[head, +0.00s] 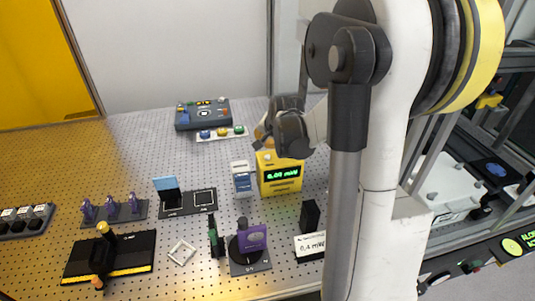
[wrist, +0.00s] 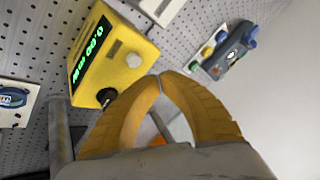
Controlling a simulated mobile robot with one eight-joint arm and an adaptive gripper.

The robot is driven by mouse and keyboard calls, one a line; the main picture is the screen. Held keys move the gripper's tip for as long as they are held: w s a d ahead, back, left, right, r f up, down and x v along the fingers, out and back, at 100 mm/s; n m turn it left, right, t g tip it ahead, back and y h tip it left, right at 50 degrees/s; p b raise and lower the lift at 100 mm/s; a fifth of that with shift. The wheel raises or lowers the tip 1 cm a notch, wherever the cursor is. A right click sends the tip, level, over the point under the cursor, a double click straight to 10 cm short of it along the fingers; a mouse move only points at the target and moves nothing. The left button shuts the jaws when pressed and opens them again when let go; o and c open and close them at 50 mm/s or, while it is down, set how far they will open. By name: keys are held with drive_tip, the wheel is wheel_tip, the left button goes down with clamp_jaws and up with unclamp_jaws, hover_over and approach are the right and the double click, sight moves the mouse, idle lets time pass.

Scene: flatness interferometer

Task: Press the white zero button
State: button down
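The yellow meter (head: 279,185) stands on the perforated table, its green display reading about 0.00 mW. In the wrist view the meter (wrist: 117,68) is at upper left. A round white button (wrist: 134,60) sits on its top face, near a black round part (wrist: 106,97). My gripper (wrist: 160,80) has its yellow fingertips together with nothing between them. The tips appear just right of and below the white button in the wrist view; contact is not visible.
A blue-grey control box (head: 203,113) and a strip of coloured buttons (head: 221,133) lie behind. A white-and-blue device (head: 242,179) stands left of the meter.

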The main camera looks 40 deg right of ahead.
sight(266, 156)
drive_tip(key=shift+r+p, duration=0.85)
drive_tip(key=shift+r, duration=0.7)
drive_tip(key=s+a+n+y+b, duration=0.1)
drive_tip(key=s+a+n+b, duration=0.25)
drive_tip(key=a, duration=0.45)
drive_tip(key=s+a+n+b, duration=0.2)
drive_tip(key=s+a+b, duration=0.2)
drive_tip(key=a, duration=0.4)
drive_tip(key=s+a+f+n+y+b, duration=0.1)
drive_tip(key=s+a+f+n+b, duration=0.6)
drive_tip(key=s+a, duration=0.4)
drive_tip(key=shift+s+f+b, duration=0.3)
drive_tip(key=shift+s+f, duration=0.25)
drive_tip(key=shift+s, duration=0.65)
